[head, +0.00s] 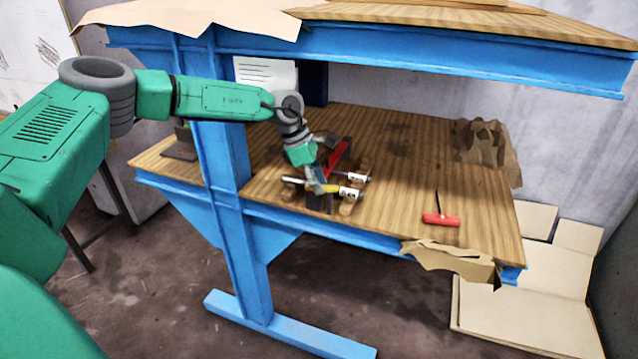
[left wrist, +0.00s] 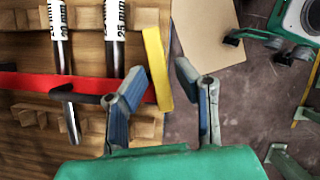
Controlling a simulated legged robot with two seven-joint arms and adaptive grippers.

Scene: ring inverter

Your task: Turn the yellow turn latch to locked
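The yellow turn latch (head: 330,188) is a flat yellow bar at the front of a fixture on the wooden bench top. In the left wrist view the latch (left wrist: 157,65) stands at the end of a red bar (left wrist: 30,84), beside metal rods. My left gripper (head: 316,178) is over the front of the fixture and partly hides the latch in the head view. In the left wrist view its two blue-grey fingers (left wrist: 158,80) are apart, with the latch showing between their tips. I cannot tell whether they touch it. My right gripper is in neither view.
Two metal rods with white "25 mm" labels (left wrist: 114,15) rest in wooden supports (left wrist: 82,121). A red-handled tool (head: 441,219) lies to the right on the bench top (head: 400,150). Crumpled brown paper (head: 485,143) is at the back right. A blue beam (head: 480,62) spans above.

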